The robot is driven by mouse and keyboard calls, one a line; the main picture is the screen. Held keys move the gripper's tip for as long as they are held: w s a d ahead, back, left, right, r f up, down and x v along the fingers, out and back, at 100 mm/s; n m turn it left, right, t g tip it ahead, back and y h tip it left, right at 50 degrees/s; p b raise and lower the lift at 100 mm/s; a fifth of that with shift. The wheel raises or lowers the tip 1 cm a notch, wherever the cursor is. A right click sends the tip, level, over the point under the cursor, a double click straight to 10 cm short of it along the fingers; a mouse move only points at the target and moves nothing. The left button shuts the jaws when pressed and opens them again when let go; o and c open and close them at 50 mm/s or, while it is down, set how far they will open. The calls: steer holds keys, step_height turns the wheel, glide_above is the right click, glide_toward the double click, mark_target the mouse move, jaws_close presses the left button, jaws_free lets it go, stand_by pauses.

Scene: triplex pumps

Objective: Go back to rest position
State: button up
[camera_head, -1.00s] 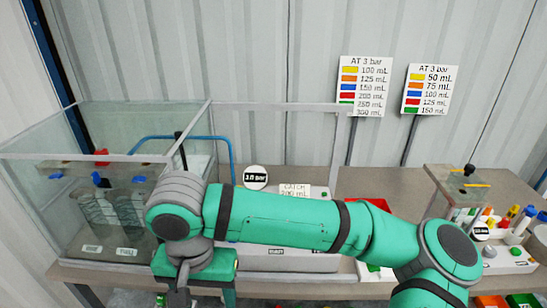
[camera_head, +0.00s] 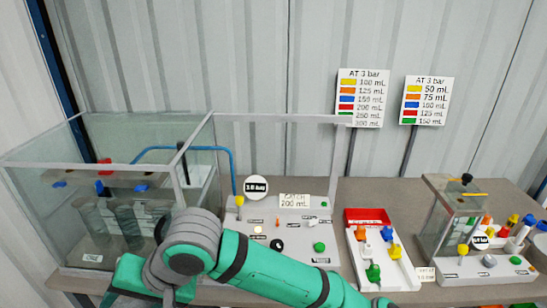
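My green and grey arm (camera_head: 245,262) reaches across the lower part of the head view, in front of the bench. I see nothing held.
A glass tank (camera_head: 95,135) with pump cylinders stands at the left of the bench (camera_head: 400,214). A control panel (camera_head: 290,230), a tray (camera_head: 392,271) of coloured parts and a second smaller rig (camera_head: 450,220) stand to its right.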

steer(key=w+a+r+m+t+y, duration=0.1)
steer(key=w+a+r+t+y, duration=0.35)
steer(key=a+r+y, duration=0.35)
steer(key=w+d+f+m+t+h, duration=0.3)
steer(key=w+d+f+m+t, duration=0.3)
steer(key=d+f+m+t, duration=0.4)
steer(key=s+d+f+t+h, duration=0.3)
steer(key=d+f+h, duration=0.2)
steer(key=d+f, duration=0.3)
steer(key=s+d+f+n+h, duration=0.1)
steer(key=s+d+f+h, duration=0.5)
steer(key=s+d+f, duration=0.5)
steer(key=s+d+f+n+g+h, duration=0.1)
steer(key=s+d+f+n, duration=0.1)
steer(key=s, duration=0.6)
steer(key=s+d+f+n+g, duration=0.1)
steer(key=s+d+n, duration=0.3)
steer(key=s, duration=0.5)
steer(key=shift+f+n+h, duration=0.35)
steer(key=shift+n+h, duration=0.05)
steer(key=shift+n, duration=0.6)
steer(key=shift+s, duration=0.1)
